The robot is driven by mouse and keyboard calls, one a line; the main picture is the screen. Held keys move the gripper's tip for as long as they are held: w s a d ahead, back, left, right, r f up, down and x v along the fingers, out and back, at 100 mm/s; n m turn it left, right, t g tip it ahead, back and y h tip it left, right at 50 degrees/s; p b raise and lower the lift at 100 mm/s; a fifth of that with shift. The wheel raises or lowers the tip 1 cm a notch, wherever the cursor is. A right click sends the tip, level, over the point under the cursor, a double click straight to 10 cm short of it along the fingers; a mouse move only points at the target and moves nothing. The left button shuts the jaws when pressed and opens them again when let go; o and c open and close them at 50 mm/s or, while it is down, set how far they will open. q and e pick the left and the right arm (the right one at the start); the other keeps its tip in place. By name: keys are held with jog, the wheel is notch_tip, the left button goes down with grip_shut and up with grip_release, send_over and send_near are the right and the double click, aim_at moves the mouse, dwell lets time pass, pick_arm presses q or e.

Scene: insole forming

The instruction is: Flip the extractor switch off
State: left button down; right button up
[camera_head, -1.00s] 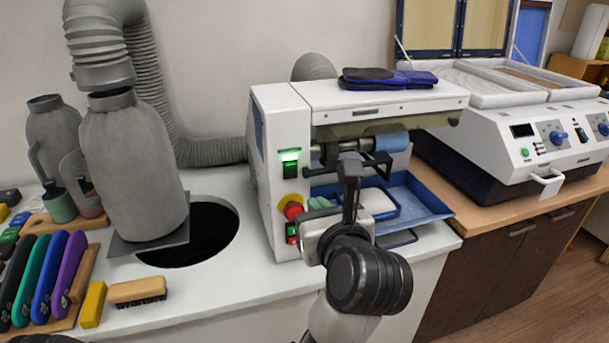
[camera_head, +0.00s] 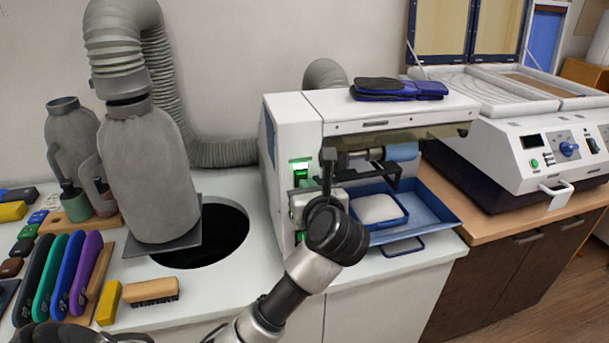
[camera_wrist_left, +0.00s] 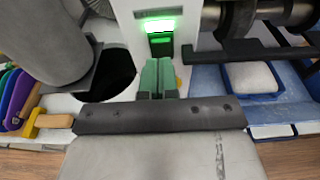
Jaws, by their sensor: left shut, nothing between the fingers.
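The extractor switch (camera_head: 302,170) is a green and dark rocker on the white machine's front left panel, with a bright green lit strip above it. It also shows in the wrist view (camera_wrist_left: 160,44), glowing at top centre. My left gripper (camera_head: 308,196) is in front of that panel, just below the switch, and covers the controls there. In the wrist view its green fingers (camera_wrist_left: 158,78) are together and empty, with their tips just below the switch in the picture. I cannot tell whether they touch the panel.
The white machine (camera_head: 400,118) has a roller and a blue tray (camera_head: 432,204) to the right of my gripper. Left of it are a round dark hole (camera_head: 222,236) in the counter and a grey hose and bag (camera_head: 150,175). Coloured tools and a brush (camera_head: 150,291) lie at lower left.

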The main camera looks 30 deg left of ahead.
pick_arm(q)
jog(key=shift+w+a+r+p, duration=0.15)
jog(key=shift+w+a+p, duration=0.15)
jog(key=shift+w+a, duration=0.55)
jog(key=shift+s, duration=0.1)
